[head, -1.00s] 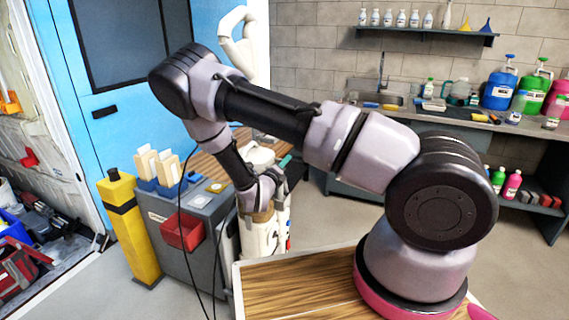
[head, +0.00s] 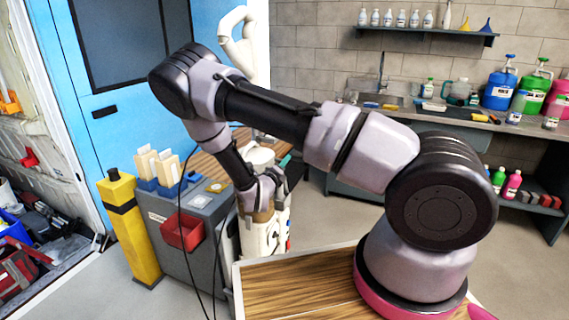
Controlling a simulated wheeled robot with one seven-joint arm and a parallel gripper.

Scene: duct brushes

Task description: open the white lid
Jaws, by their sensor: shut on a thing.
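A white rounded top (head: 262,157), which looks like the white lid, shows just behind my wrist at the right end of the grey cabinet. My gripper (head: 280,179) is at the end of the bent arm, close to the front and right side of that top. It is small and partly covered by my own wrist. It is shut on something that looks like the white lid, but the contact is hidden. Whether the lid is raised cannot be told. A white body (head: 266,238) with small red and blue marks stands below the wrist.
The grey cabinet (head: 196,240) has a red bin (head: 183,233) on its front and upright cards (head: 160,163) on top. A yellow post (head: 133,230) stands at its left. A wooden-topped table (head: 300,288) is in front. Open floor lies to the right.

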